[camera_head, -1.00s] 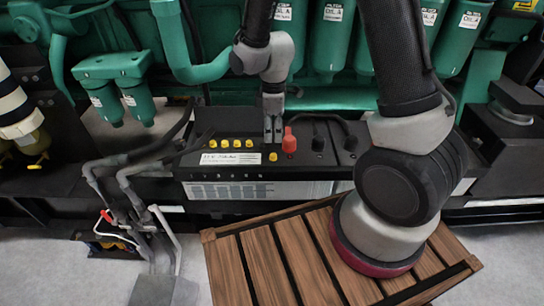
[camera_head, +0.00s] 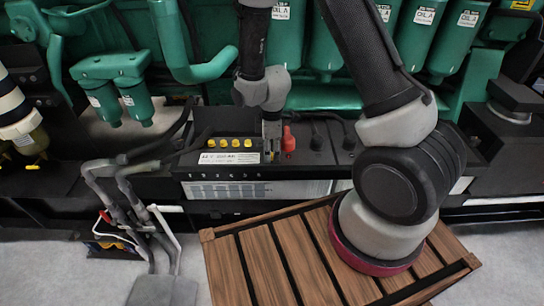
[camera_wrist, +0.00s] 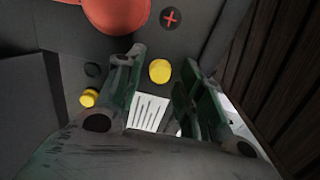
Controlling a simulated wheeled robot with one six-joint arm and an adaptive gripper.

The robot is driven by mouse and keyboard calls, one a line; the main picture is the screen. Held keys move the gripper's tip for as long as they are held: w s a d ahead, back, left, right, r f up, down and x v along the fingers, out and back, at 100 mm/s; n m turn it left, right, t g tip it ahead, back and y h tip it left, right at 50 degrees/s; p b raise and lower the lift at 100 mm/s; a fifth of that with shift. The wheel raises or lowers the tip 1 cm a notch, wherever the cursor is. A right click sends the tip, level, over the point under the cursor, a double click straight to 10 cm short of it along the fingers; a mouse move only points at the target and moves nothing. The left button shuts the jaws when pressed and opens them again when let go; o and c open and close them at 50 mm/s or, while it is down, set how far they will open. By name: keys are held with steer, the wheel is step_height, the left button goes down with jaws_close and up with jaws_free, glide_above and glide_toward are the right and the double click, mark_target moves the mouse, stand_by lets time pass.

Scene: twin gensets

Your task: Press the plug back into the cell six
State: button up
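The black battery (camera_head: 330,172) has a row of yellow plugs (camera_head: 236,143) on its top, left of my gripper. A separate yellow plug (camera_wrist: 160,71) stands between my fingertips in the wrist view, nearer the left finger. Whether a finger touches it I cannot tell. My gripper (camera_wrist: 165,58) is open around it, and in the head view it (camera_head: 271,153) is low at the battery's front edge and largely hides that plug.
A red terminal cap (camera_head: 289,140) stands just right of my gripper, with a red plus mark (camera_wrist: 171,18) near it. Black caps and cables (camera_head: 317,140) lie farther right. Green filters (camera_head: 325,45) hang behind. A slatted wooden platform (camera_head: 256,262) lies in front.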

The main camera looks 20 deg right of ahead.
mark_target(272, 154)
steer(key=c, duration=0.8)
steer(key=shift+r, duration=0.1)
steer(key=shift+r, duration=1.9)
steer(key=shift+w, duration=0.1)
